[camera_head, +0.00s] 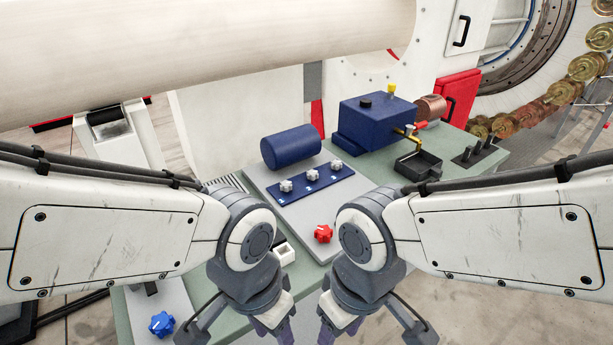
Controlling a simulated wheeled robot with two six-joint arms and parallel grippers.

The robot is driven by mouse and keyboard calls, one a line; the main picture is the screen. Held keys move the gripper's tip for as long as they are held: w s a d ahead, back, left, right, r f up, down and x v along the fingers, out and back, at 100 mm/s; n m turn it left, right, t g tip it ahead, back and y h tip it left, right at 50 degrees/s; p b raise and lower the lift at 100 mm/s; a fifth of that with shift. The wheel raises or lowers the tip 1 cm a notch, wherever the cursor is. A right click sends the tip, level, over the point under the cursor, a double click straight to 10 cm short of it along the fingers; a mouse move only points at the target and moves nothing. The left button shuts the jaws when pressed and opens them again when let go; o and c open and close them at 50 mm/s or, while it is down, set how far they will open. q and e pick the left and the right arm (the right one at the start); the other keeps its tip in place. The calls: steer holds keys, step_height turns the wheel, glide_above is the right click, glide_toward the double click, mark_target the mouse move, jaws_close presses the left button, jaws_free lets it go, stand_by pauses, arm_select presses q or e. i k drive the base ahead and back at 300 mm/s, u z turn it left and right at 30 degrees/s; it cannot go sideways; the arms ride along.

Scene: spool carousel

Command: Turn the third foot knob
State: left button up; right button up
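Three white star knobs stand in a row on a dark blue strip: the left one (286,186), the middle one (312,174) and the right one (336,164). The strip lies on a light grey plate (293,214) in front of a blue cylinder (291,148). No label shows which knob is the third foot knob. My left gripper (270,331) and my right gripper (340,331) hang at the bottom edge, nearer to me than the knobs and apart from them. Their fingertips are partly cut off, so their opening is unclear.
A red star knob (323,233) stands on the plate's front part, between my wrists. A blue star knob (161,324) is at bottom left. A blue box (372,124) and a black tray (418,164) stand at the right. A large pale roll (200,42) spans the top left.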

mark_target(336, 165)
steer(key=z, duration=0.4)
steer(key=k, duration=0.9)
steer(key=z, duration=1.2)
steer(key=i, duration=1.5)
steer(key=u, duration=0.75)
steer(key=i, duration=0.75)
steer(key=u, duration=1.4)
steer(key=i, duration=0.55)
steer(key=u, duration=0.55)
